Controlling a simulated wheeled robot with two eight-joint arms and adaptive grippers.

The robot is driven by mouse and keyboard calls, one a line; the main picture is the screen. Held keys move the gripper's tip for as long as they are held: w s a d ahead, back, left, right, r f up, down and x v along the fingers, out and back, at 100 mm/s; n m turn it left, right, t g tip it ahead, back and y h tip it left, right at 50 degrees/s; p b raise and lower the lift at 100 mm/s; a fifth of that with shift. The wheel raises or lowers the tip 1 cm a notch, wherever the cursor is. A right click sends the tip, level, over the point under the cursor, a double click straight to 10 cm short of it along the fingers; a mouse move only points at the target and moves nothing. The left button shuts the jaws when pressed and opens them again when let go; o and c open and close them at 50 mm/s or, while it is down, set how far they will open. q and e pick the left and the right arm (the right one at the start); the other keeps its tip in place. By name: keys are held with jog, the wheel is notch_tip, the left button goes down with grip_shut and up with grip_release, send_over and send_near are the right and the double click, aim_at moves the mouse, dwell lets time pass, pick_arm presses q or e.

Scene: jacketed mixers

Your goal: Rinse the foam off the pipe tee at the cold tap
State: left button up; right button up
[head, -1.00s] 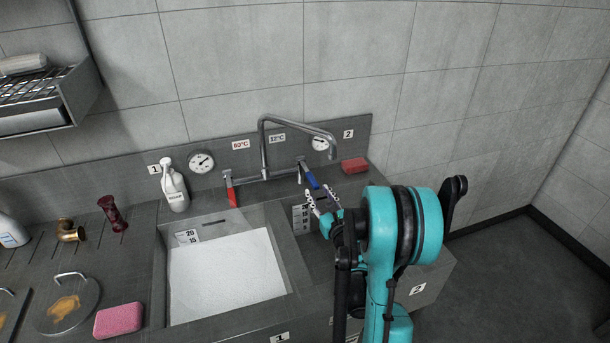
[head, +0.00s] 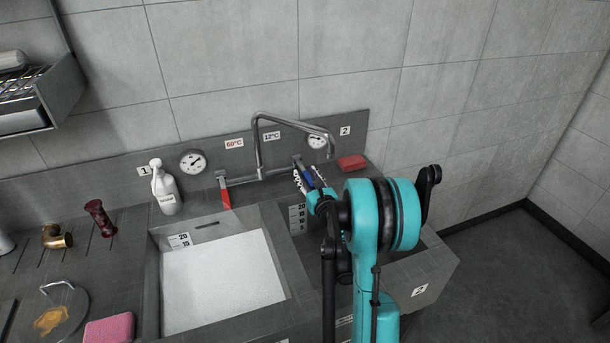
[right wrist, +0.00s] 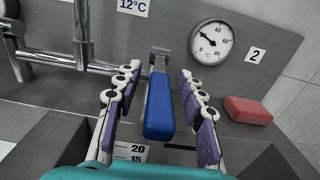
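The mixer tap (head: 258,150) stands behind the two basins, its spout bent to the right. Its blue lever (right wrist: 158,108) is on the 12°C side and its red lever (head: 225,197) is on the 60°C side. My right gripper (right wrist: 160,72) is open, with one purple-padded finger on each side of the blue lever and a gap visible on both sides. In the head view my right gripper (head: 308,180) partly covers that lever. No water stream shows from the spout. I cannot make out a foamy pipe tee in either view. My left gripper is out of view.
Basin 1 (head: 152,275) is filled with a white surface. Basin 2 (head: 296,218) is partly hidden by my right arm. A red block (head: 351,162) lies right of the tap. A white bottle (head: 166,190), dark red fitting (head: 100,218), brass elbow (head: 55,237) and pink sponge (head: 110,329) are left.

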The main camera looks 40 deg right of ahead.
jog(key=shift+w+d, duration=0.2)
jog(key=shift+w, duration=0.4)
grip_shut()
jog(key=shift+r, duration=0.15)
